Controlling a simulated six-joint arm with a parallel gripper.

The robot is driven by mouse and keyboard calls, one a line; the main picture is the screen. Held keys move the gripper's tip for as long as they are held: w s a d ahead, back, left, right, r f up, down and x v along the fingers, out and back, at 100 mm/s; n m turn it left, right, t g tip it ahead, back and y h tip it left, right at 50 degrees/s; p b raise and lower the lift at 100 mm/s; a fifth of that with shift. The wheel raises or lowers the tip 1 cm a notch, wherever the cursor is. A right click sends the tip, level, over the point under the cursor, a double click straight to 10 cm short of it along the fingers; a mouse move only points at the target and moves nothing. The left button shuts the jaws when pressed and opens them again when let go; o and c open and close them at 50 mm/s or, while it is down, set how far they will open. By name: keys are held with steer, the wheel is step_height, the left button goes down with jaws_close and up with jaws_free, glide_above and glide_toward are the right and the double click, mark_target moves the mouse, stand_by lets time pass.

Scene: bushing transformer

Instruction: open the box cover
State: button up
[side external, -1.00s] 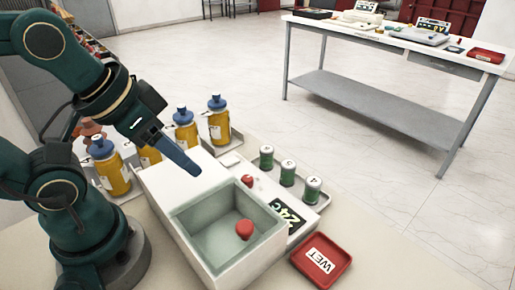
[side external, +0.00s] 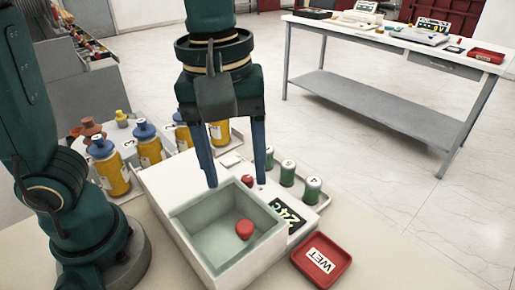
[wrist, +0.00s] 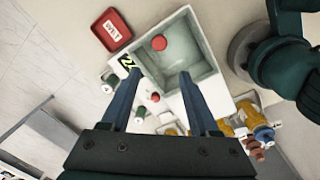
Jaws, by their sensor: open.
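A white box (side external: 160,185) stands on the bench. Its front part has a square, pale green recess (side external: 205,240). A round red knob or piece (side external: 244,230) shows over the recess; it also shows in the wrist view (wrist: 158,42). I cannot tell whether the knob sits on a clear cover or lies inside. My gripper (side external: 237,183) points down above the back part of the box, behind the recess. Its two blue fingers are apart, with nothing between them. In the wrist view the gripper (wrist: 160,74) reaches toward the recess edge.
A red WET tray (side external: 321,261) lies right of the box. Several green cylinders (side external: 288,172) and a small red button (side external: 249,181) are behind. Yellow bottles with blue caps (side external: 113,174) stand at the left. A 24°C display (side external: 287,217) is beside the recess.

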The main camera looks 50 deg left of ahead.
mark_target(245, 225)
steer(key=shift+s+d+f+m+g, duration=0.1)
steer(key=shift+d+f+m+g, duration=0.15)
steer(key=shift+d+f, duration=0.25)
steer(key=shift+s+d+f+m+g, duration=0.15)
steer(key=shift+d+f+m, duration=0.15)
steer(key=shift+d, duration=0.3)
steer(key=shift+s+d+f, duration=0.1)
steer(key=shift+f, duration=2.6)
jaws_close()
steer(key=shift+r, duration=0.1)
